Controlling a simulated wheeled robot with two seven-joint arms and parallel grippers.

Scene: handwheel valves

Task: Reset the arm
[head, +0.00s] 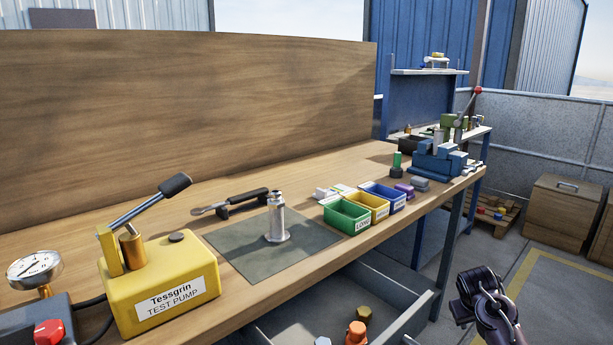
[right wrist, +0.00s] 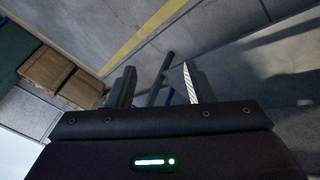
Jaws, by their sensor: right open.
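My right gripper (head: 477,284) shows at the lower right of the head view. It is off the front edge of the workbench, over the floor, apart from everything on the bench. In the right wrist view its two fingers (right wrist: 160,88) stand apart with nothing between them but floor and a thin dark bar beyond. My left gripper is in neither view.
The workbench (head: 353,240) holds a yellow test pump (head: 160,285), a metal fitting on a dark mat (head: 230,238), green, yellow and blue bins, and a blue vise (head: 437,160). An open drawer (head: 400,322) juts out below. Wooden crates (head: 565,215) stand at right.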

